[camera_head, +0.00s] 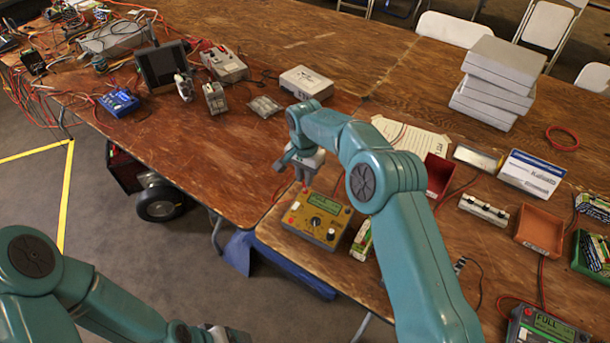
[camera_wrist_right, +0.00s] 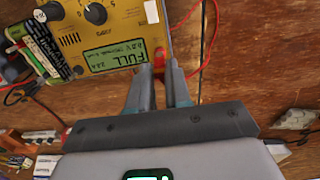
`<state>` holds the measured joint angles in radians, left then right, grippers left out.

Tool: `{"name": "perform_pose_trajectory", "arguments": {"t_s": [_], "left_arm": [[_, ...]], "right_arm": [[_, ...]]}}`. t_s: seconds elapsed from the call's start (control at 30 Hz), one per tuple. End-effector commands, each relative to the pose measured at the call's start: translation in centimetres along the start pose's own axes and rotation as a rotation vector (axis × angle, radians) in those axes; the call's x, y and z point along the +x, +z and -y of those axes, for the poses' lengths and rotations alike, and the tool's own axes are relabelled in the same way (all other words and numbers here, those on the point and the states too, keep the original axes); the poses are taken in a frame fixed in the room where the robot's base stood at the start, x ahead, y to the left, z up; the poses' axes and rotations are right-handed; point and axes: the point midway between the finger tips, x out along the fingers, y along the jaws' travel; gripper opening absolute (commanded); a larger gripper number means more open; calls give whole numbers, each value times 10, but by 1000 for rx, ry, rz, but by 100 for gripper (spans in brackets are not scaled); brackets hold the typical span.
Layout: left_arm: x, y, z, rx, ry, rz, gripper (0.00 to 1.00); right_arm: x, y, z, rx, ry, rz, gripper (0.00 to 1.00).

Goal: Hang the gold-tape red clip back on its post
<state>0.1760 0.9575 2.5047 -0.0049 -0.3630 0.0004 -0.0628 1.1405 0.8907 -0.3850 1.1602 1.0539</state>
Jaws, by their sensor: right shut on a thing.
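My right gripper (camera_head: 304,178) is over the back edge of a yellow charger (camera_head: 317,219) on the table. In the right wrist view its fingertips (camera_wrist_right: 159,72) are close together at the edge of the charger (camera_wrist_right: 100,38), whose screen reads FULL. A small red clip (camera_wrist_right: 158,52) shows between the fingertips, and my right gripper is shut on it. Any gold tape on it is too small to make out. I cannot tell whether the clip touches a post. A red wire (camera_wrist_right: 207,50) curves beside the right finger. My left gripper (camera_head: 215,335) is only partly in view at the bottom edge.
Battery packs (camera_head: 362,241) stand beside the charger. A red bin (camera_head: 438,174), an orange bin (camera_head: 539,231) and a second charger (camera_head: 543,327) lie to the right. Grey boxes (camera_head: 497,80) are stacked behind. The table's front edge is close to the yellow charger.

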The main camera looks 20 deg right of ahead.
Motion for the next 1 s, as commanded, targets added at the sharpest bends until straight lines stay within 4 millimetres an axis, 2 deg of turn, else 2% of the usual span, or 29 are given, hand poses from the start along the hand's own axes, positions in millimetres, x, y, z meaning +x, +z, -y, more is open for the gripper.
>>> {"name": "perform_pose_trajectory", "arguments": {"t_s": [0.23, 0.27, 0.3, 0.33, 0.37, 0.87, 0.9, 1.0], "left_arm": [[0, 0, 0, 0, 0, 0, 83], [0, 0, 0, 0, 0, 0, 83], [0, 0, 0, 0, 0, 0, 83], [0, 0, 0, 0, 0, 0, 83], [0, 0, 0, 0, 0, 0, 83], [0, 0, 0, 0, 0, 0, 83], [0, 0, 0, 0, 0, 0, 83], [0, 0, 0, 0, 0, 0, 83]], "right_arm": [[0, 0, 0, 0, 0, 0, 1], [0, 0, 0, 0, 0, 0, 21], [0, 0, 0, 0, 0, 0, 34], [0, 0, 0, 0, 0, 0, 44], [0, 0, 0, 0, 0, 0, 48], [0, 0, 0, 0, 0, 0, 48], [0, 0, 0, 0, 0, 0, 58], [0, 0, 0, 0, 0, 0, 58]]}}
